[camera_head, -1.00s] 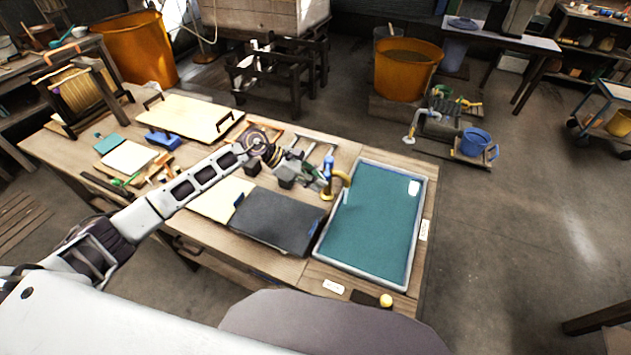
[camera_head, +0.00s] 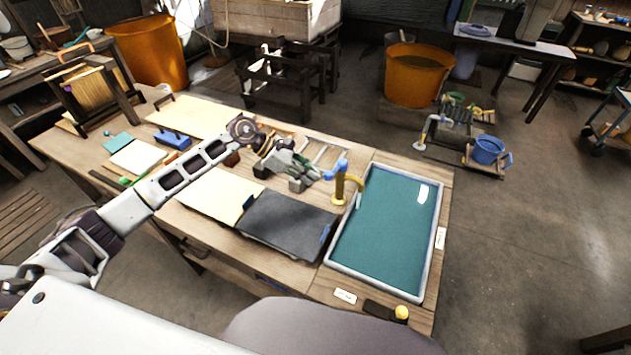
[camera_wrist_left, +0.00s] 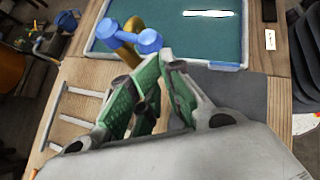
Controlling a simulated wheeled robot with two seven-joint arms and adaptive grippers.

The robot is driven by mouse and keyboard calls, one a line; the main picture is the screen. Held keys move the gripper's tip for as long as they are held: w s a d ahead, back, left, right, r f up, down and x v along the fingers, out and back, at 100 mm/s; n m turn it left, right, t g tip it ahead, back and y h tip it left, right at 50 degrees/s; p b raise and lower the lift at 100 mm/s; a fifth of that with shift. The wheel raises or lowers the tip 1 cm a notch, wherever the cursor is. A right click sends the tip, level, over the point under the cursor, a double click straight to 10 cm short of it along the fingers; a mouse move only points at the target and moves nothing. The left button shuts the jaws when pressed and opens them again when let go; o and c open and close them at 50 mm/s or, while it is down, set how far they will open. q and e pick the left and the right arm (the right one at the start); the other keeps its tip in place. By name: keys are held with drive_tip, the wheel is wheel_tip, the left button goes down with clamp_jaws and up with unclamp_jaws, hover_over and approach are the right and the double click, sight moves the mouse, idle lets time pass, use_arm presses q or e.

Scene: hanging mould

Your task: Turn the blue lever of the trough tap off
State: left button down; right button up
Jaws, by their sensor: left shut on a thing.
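The trough tap (camera_head: 340,190) is a brass spout at the left rim of the trough (camera_head: 334,262), which holds a teal surface. Its blue lever (camera_head: 336,169) sits on top of the tap. In the left wrist view the lever (camera_wrist_left: 137,42) lies crosswise with a rounded knob at each end, just beyond the fingertips. My left gripper (camera_head: 314,176) reaches in from the left and is shut on the lever's near end; the exact contact is hard to see. Its green-padded fingers (camera_wrist_left: 163,59) come together there in the wrist view. My right gripper is not in view.
A dark slab (camera_head: 285,222) and a pale board (camera_head: 212,194) lie left of the trough. A metal rack (camera_head: 325,153) lies behind the gripper. A yellow-topped knob (camera_head: 402,312) stands at the front edge. An orange tub (camera_head: 417,75) and blue bucket (camera_head: 488,150) are on the floor beyond.

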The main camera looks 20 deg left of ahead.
use_arm(q)
drive_tip(key=w+b+v, duration=0.1)
drive_tip(key=v, duration=0.5)
drive_tip(key=shift+a+r, duration=0.2)
drive_tip(key=shift+a, duration=0.05)
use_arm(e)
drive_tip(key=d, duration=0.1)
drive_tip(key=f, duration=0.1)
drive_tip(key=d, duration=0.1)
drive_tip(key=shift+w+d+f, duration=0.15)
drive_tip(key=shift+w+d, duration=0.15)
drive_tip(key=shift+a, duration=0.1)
